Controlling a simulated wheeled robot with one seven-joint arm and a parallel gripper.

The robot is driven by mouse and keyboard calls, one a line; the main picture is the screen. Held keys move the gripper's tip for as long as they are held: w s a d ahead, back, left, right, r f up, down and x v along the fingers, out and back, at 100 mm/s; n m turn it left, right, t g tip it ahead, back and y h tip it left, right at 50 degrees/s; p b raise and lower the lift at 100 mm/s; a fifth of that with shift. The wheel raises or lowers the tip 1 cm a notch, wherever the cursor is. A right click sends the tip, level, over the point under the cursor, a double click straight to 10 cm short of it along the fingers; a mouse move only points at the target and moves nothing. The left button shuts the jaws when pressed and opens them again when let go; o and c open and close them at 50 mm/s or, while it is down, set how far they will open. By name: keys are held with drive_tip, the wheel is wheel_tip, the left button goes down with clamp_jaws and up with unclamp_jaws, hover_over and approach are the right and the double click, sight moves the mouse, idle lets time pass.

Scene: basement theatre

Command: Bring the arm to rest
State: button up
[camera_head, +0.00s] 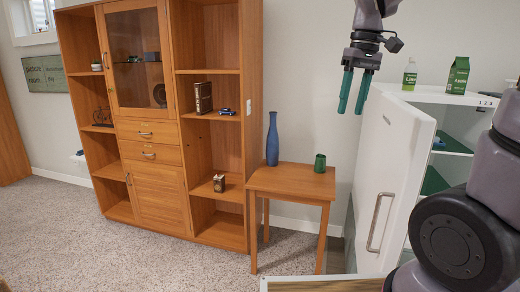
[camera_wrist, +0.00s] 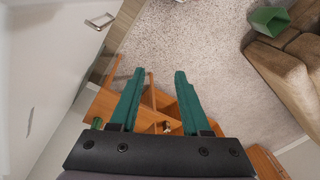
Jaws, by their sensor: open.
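My gripper (camera_head: 354,92) hangs at the top right of the head view, with its two green fingers pointing down. The fingers are apart with nothing between them. It is in the air above and to the left of the white fridge's open door (camera_head: 390,170). In the wrist view my gripper (camera_wrist: 155,88) also shows open and empty, with the floor, the small table and the shelf unit beyond the fingers.
A small wooden table (camera_head: 290,183) holds a blue vase (camera_head: 272,140) and a green cup (camera_head: 320,163). A lime bottle (camera_head: 410,75) and an apple carton (camera_head: 457,75) stand on the fridge top. A wooden cabinet (camera_head: 155,145) stands left. Carpet (camera_head: 75,235) is clear.

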drive_tip(key=s+d+r+m+t, duration=0.2)
drive_tip(key=s+d+m+t, duration=0.1)
drive_tip(key=s+m+t, duration=0.4)
drive_tip(key=shift+s+r+y, duration=0.35)
drive_tip(key=shift+s+y, duration=0.05)
drive_tip(key=shift+s, duration=0.25)
